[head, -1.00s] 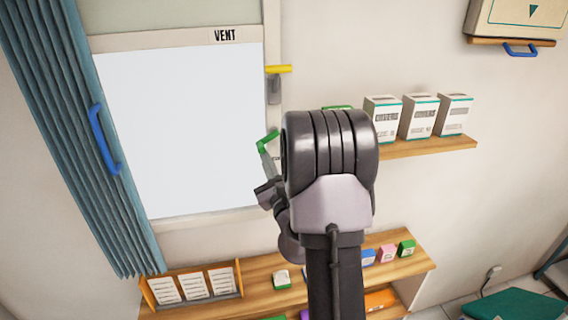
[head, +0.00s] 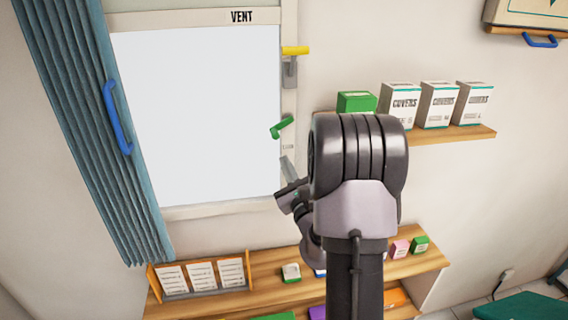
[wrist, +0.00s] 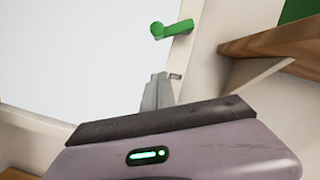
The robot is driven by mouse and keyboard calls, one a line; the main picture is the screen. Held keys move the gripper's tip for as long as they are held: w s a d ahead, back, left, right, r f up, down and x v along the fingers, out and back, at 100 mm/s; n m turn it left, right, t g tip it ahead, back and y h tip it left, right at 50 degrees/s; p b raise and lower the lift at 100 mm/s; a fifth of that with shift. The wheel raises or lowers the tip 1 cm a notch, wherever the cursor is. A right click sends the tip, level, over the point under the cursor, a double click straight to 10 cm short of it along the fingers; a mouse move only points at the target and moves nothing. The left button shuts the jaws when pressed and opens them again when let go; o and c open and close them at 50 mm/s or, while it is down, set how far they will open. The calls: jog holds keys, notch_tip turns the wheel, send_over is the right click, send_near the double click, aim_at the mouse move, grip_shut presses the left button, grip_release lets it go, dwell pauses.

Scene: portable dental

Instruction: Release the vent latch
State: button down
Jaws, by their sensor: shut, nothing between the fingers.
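The vent (head: 195,115) is a pale panel in a cream frame marked VENT. Its right frame side carries a yellow handle (head: 295,50) on a grey plate, and below that a green angled handle (head: 282,127). I cannot tell from the labels which of them is the latch. The green handle also shows in the wrist view (wrist: 172,29), above and beyond my fingertips. My gripper (head: 287,165) is shut and empty, just below the green handle and apart from it in the picture. Its fingers show in the wrist view (wrist: 158,90). My arm hides part of the wall.
A wall shelf (head: 450,134) with a green box (head: 356,102) and several white boxes (head: 438,104) is to the right. A lower wooden shelf (head: 265,270) holds cards and small boxes. A blue curtain (head: 85,110) with a blue handle (head: 116,118) hangs left.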

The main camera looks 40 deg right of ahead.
jog(key=b+v, duration=0.2)
jog(key=v, duration=0.6)
jog(key=shift+s+r, duration=0.15)
jog(key=shift+s, duration=0.05)
jog(key=shift+w+a, duration=0.1)
